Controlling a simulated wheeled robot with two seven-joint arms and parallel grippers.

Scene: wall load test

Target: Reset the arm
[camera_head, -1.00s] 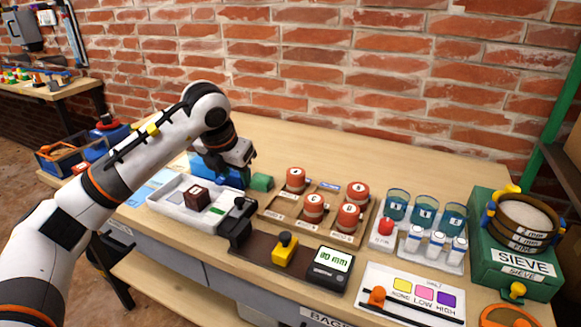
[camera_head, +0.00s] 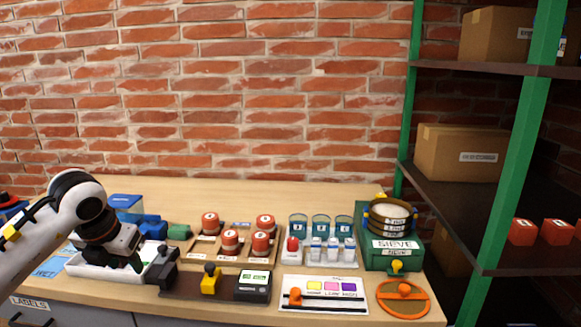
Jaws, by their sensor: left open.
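My left arm comes in from the left edge, and my left gripper (camera_head: 138,258) points down over the white tray (camera_head: 88,268) at the left of the bench. The gripper is open; its fingers are small and dark here, and I see nothing held between them. The dark brown cube seen earlier in that tray is hidden behind the gripper. My right gripper is not in view.
Right of the tray stand a measuring device (camera_head: 253,286), red-lidded jars (camera_head: 261,243), blue cups (camera_head: 320,226), a green sieve box (camera_head: 392,249) and an orange disc (camera_head: 403,297). A green-posted shelf (camera_head: 505,190) holds cardboard boxes. The back of the bench is clear.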

